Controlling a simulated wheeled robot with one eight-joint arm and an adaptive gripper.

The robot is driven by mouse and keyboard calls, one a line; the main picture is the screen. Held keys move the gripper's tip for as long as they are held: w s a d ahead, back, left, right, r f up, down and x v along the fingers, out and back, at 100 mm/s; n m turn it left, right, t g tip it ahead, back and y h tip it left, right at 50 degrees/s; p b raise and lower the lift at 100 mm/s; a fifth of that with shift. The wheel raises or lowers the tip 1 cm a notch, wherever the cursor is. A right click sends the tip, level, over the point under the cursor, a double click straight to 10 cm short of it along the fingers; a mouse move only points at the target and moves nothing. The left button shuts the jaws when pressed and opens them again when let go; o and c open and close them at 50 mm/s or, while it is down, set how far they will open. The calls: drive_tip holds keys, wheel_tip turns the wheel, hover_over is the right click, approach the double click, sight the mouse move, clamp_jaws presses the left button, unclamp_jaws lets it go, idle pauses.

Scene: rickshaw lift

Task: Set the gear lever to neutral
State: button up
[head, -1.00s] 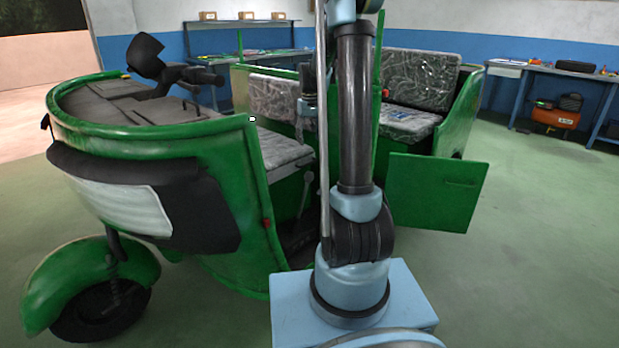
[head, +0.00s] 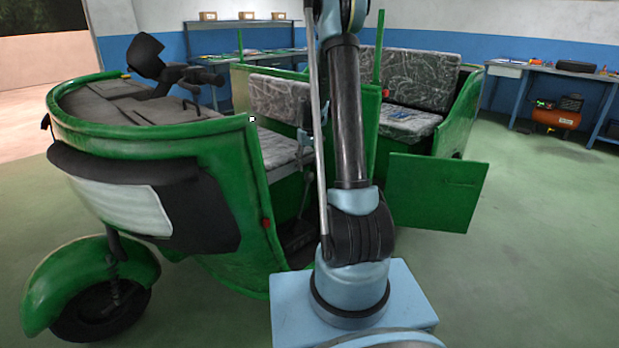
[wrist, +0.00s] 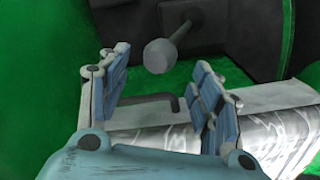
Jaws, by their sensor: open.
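A lever with a round grey knob (wrist: 160,56) shows in the wrist view, its rod running up and right to a dark housing. I take it for the gear lever. My gripper (wrist: 158,68) is open, with one blue-grey finger on each side of the knob's line in the picture. The knob appears just beyond the fingertips, with no visible contact. In the head view the green rickshaw (head: 215,150) stands with its cab left of my arm. My gripper cannot be made out clearly there. The lever's gear position cannot be read.
The patterned front seat (head: 275,150) is beside my arm, and its pale edge lies below the right finger in the wrist view (wrist: 265,135). An open green door panel (head: 435,192) stands right of my arm. Workbenches (head: 555,70) line the back walls.

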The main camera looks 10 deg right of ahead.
sight(309, 175)
drive_tip(key=shift+f, duration=3)
drive_tip(key=shift+c, duration=0.4)
clamp_jaws()
drive_tip(key=shift+s, duration=0.1)
